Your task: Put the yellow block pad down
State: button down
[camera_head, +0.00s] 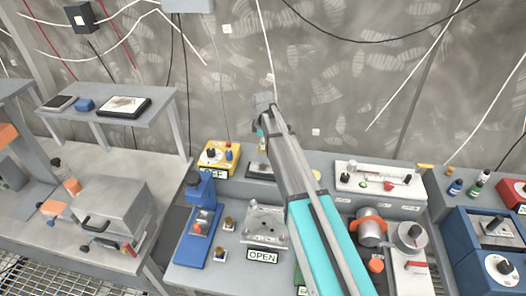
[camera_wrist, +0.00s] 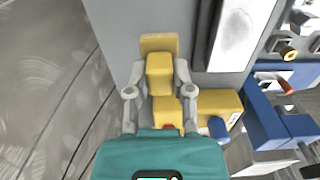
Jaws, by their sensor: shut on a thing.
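The yellow block (camera_wrist: 160,74) is between the two grey fingers of my gripper (camera_wrist: 161,68) in the wrist view, and the gripper is shut on it. A flat yellow piece (camera_wrist: 158,42) shows just beyond the block over the grey surface. I cannot tell whether it is a separate pad or part of the same thing, nor whether the held block touches the surface. In the head view, my arm reaches up to the back of the bench, and the held block cannot be made out.
A yellow control box (camera_head: 215,156) with knobs stands left of my arm; it also shows beside the gripper in the wrist view (camera_wrist: 220,103). A dark-framed white panel (camera_wrist: 235,32) lies to the right. A blue device (camera_head: 198,222) and an OPEN sign (camera_head: 262,257) are nearer.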

jog(key=shift+w+a+f+b, duration=0.1)
jog(key=shift+w+f+b, duration=0.35)
jog(key=shift+f+b, duration=1.55)
jog(key=shift+f, duration=0.05)
jog(key=shift+f, duration=0.15)
jog(key=c, duration=0.5)
grip_release()
jog(key=shift+r, duration=0.2)
notch_tip(320, 180, up, 12)
jog(key=p, duration=1.2)
jog(key=shift+s, duration=0.1)
